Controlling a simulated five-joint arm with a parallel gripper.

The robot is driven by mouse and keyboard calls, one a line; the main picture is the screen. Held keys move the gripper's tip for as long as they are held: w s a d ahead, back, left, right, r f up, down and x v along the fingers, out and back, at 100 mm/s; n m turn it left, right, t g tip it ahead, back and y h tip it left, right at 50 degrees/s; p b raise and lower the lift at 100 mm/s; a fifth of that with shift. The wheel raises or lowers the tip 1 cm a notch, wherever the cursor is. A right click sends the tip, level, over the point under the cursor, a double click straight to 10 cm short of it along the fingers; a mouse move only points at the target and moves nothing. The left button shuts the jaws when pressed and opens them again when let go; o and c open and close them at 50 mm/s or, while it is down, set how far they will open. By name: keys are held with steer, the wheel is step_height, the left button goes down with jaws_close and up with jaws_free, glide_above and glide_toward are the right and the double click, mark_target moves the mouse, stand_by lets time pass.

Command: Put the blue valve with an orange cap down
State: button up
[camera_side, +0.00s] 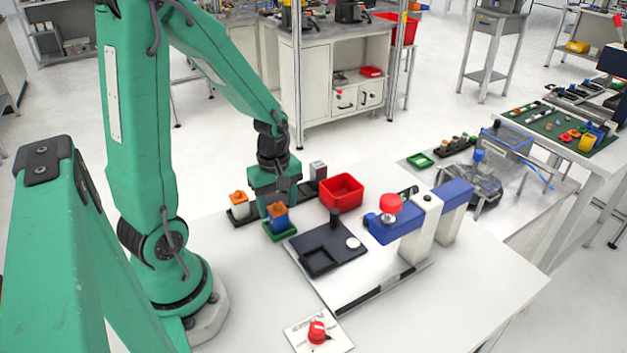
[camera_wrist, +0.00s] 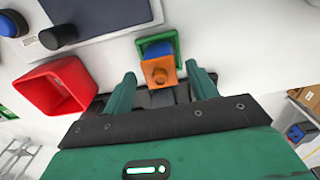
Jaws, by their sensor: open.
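The blue valve with an orange cap (camera_side: 279,221) stands in a small green square tray (camera_side: 282,236) on the white table. In the wrist view the valve (camera_wrist: 159,64) shows its orange cap towards me, with the blue body behind it and the green tray (camera_wrist: 175,42) around its base. My gripper (camera_side: 275,203) is just above and behind the valve in the side view. In the wrist view my gripper (camera_wrist: 163,77) is open, with one green finger on each side of the cap and gaps visible between. It holds nothing.
A white valve with an orange cap (camera_side: 239,206) stands left of the tray, and a grey-white block (camera_side: 318,171) stands behind. A red bin (camera_side: 342,192) is to the right. A dark fixture plate (camera_side: 325,244) lies in front, beside a blue and white machine (camera_side: 420,220).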

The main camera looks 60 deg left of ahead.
step_height(320, 180, up, 10)
stand_by(0.6)
stand_by(0.4)
steer(key=s+d+r+m+t, duration=0.2)
steer(key=d+r+m, duration=0.2)
steer(key=m, duration=0.5)
steer(key=s+d+r+m+t, duration=0.1)
steer(key=d+r+m+t, duration=0.2)
steer(key=m, duration=0.6)
steer(key=shift+s+d+r+t, duration=0.35)
steer(key=shift+d+r, duration=0.65)
steer(key=shift+d, duration=0.9)
